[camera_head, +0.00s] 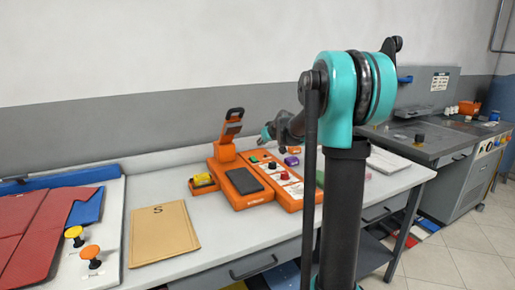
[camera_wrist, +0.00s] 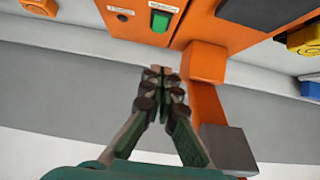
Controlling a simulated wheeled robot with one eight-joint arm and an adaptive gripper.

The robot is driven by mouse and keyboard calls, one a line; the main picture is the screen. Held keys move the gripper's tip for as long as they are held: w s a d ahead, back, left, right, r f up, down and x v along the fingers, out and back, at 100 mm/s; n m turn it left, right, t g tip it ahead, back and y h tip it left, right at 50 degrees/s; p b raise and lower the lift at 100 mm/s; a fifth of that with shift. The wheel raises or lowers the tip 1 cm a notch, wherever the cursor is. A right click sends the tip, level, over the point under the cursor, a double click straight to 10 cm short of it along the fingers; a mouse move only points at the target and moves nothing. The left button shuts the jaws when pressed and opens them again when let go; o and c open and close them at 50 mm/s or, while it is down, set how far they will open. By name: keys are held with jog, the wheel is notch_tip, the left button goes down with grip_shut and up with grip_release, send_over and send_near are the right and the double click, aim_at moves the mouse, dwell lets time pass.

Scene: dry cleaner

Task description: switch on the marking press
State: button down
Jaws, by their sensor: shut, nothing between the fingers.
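The marking press (camera_head: 225,150) is an orange machine on the white table, with a raised arm and a dark flat pad. Its orange control box (camera_head: 291,196) stands to the right of the pad. A green rocker switch (camera_wrist: 160,20) with a small label above it is on the box, and it also shows at the box's far end in the head view (camera_head: 254,159). My gripper (camera_wrist: 161,73) is shut and empty. In the wrist view its tips are below the switch, apart from it in the picture. In the head view my gripper (camera_head: 268,135) hovers near the box's far end.
The press's upright orange arm (camera_wrist: 206,62) stands close beside my fingers. A yellow item (camera_head: 203,180) sits left of the press. A brown envelope (camera_head: 163,233) and orange and yellow knobs lie further left. The wall is behind.

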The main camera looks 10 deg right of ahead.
jog(key=shift+w+a+r, duration=0.1)
jog(key=shift+w+r, duration=0.05)
jog(key=shift+w, duration=0.2)
jog(key=shift+w+a, duration=0.1)
send_over(252, 159)
notch_tip(252, 159, down, 6)
jog(key=shift+r, duration=0.1)
notch_tip(252, 159, down, 2)
jog(key=shift+f, duration=0.25)
jog(key=shift+w+f, duration=0.1)
jog(key=shift+f, duration=0.55)
